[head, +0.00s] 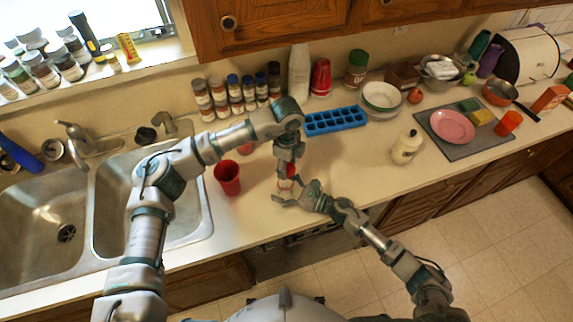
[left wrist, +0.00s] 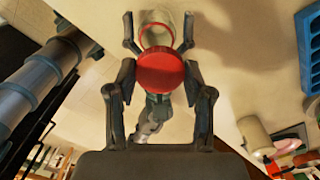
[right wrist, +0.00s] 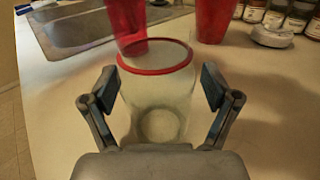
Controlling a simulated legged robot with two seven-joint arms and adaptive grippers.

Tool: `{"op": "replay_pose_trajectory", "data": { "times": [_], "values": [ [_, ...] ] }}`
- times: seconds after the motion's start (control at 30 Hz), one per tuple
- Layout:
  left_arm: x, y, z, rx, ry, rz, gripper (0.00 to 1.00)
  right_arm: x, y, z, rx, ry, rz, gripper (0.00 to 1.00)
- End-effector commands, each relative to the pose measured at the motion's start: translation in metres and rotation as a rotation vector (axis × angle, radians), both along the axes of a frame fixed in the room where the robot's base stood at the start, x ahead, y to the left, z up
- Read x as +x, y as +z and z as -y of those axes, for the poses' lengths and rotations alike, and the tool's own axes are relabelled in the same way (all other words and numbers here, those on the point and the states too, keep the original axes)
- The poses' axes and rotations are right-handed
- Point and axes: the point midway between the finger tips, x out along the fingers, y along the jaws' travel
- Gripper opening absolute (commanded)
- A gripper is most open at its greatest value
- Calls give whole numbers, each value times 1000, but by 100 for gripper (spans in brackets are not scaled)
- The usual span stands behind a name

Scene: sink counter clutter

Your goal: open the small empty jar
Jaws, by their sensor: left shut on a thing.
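The small clear jar (right wrist: 157,115) stands upright on the counter, with a red ring around its top, and looks empty. It also shows in the head view (head: 286,184). My right gripper (right wrist: 158,88) has its fingers on either side of the jar, with a gap at least on the right. My left gripper (left wrist: 159,45) points down from above, shut on a round red lid (left wrist: 160,70). In the left wrist view the lid looks apart from the jar's rim. My left gripper partly hides lid and jar in the head view.
A red cup (head: 228,178) stands left of the jar, beside the sink (head: 198,205). A blue ice tray (head: 335,121) and spice jars (head: 220,95) are behind. A cream bottle (head: 406,147) stands to the right. The counter between it and the jar is clear.

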Motion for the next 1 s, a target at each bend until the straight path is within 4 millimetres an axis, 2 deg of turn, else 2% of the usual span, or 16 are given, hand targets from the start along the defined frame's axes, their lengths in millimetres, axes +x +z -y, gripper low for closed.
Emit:
{"op": "replay_pose_trajectory", "data": {
  "times": [0.2, 0.33, 0.73, 0.9, 1.0],
  "values": [
    [-1, 1, 0, 0, 0, 1, 10, -1, 2, 0, 2, 1, 2, 87],
    [-1, 1, 0, 0, 0, 1, 10, -4, 1, 8, 3, 1, 1, 87],
    [-1, 1, 0, 0, 0, 0, 10, -39, -1, 84, 1, -1, -2, 87],
    [0, 0, 0, 0, 0, 0, 10, -47, -1, 104, 2, 0, -1, 87],
    [0, 0, -1, -1, 0, 0, 10, -50, -1, 108, 4, 0, -3, 87]
  ]
}}
